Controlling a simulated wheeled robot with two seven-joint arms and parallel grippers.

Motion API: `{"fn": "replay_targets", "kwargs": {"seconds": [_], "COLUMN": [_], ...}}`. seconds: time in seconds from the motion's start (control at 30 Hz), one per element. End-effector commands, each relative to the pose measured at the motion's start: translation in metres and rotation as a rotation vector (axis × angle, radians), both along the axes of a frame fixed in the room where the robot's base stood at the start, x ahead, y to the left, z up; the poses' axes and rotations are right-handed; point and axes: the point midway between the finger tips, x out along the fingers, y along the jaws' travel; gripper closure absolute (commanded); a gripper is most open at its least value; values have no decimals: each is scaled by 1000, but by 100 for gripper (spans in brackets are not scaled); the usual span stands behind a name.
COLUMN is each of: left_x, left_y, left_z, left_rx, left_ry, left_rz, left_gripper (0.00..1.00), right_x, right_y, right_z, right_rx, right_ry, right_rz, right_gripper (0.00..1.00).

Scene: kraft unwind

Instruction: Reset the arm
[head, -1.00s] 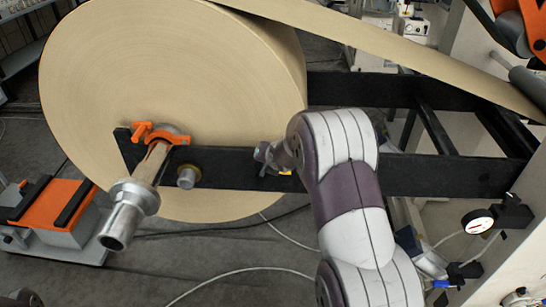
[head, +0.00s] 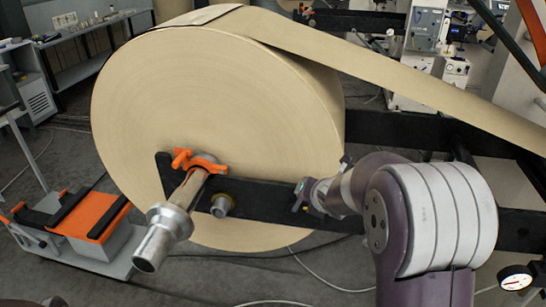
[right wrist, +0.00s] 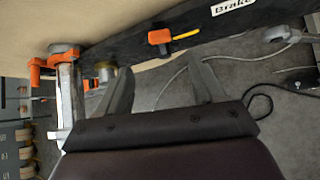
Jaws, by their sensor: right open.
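My right arm (head: 425,215) comes in from the lower right of the head view. Its gripper (head: 303,195) is in front of the black frame beam, right of the spindle. In the right wrist view the right gripper (right wrist: 162,90) has its two fingers spread apart with nothing between them. The beam and an orange-handled switch (right wrist: 172,38) lie beyond the fingers, apart from them. My left gripper is not in view.
A large kraft roll (head: 215,120) sits on a metal spindle (head: 170,225) with an orange clamp (head: 198,161). The black beam (head: 262,200) runs across its front. An orange-topped cart (head: 90,215) stands left. A gauge (head: 516,281) is at lower right.

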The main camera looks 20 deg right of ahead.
Motion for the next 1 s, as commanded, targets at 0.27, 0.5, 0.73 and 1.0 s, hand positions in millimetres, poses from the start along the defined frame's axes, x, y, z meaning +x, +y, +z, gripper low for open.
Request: {"fn": "replay_targets", "kwargs": {"seconds": [0.27,0.5,0.73,1.0], "left_x": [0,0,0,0], "left_y": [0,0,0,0], "left_z": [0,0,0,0], "left_rx": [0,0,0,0], "left_ry": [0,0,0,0], "left_rz": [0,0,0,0], "left_gripper": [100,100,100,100], "right_x": [-11,-102,-184,-183], "right_y": [-3,41,126,141], "right_z": [-11,-65,-88,-87], "right_rx": [264,1053,1195,1185], "right_ry": [-22,-24,30,66], "right_rz": [-285,-1487,-2210,-2153], "right_gripper": [32,32,32,32]}}
